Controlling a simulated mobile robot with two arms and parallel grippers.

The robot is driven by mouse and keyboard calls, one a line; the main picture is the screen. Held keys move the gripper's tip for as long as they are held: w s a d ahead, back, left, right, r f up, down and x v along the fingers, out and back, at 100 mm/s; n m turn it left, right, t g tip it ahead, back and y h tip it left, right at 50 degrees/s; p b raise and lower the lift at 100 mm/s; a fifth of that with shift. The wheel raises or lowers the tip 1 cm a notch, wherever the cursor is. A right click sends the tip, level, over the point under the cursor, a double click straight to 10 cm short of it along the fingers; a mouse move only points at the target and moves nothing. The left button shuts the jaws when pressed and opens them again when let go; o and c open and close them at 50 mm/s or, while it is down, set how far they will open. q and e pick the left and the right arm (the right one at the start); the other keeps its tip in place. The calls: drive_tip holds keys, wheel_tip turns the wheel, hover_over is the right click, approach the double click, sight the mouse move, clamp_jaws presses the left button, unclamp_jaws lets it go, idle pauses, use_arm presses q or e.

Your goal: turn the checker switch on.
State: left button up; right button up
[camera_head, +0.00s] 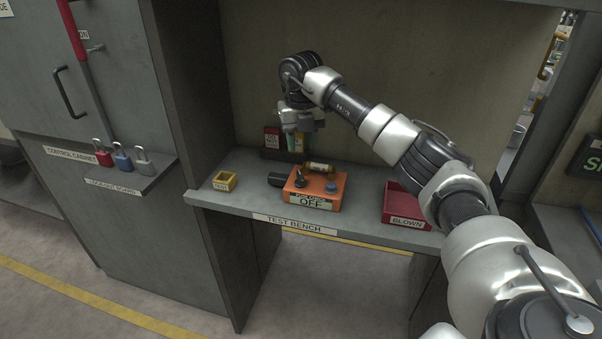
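The orange checker (328,196) sits on the test bench, and its front label reads OFF. A small dark switch knob (300,180) stands on its top at the left, and a grey-blue knob (331,188) is at the right. A brass-coloured cylinder (319,167) lies at the checker's back edge. My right gripper (297,132) hangs pointing down above and behind the checker, in front of some coloured upright items. Its fingertips are small and partly merge with those items, so its opening cannot be made out. My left gripper is not in view.
A yellow tray (225,181) stands at the bench's left and a red BLOWN bin (394,209) at its right. A dark cylindrical object (277,180) lies left of the checker. My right arm crosses above the bench's right side.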

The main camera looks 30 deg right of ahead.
sight(301, 176)
wheel_tip(301, 176, down, 10)
drive_tip(key=shift+r+p, duration=0.1)
drive_tip(key=shift+p, duration=0.7)
clamp_jaws()
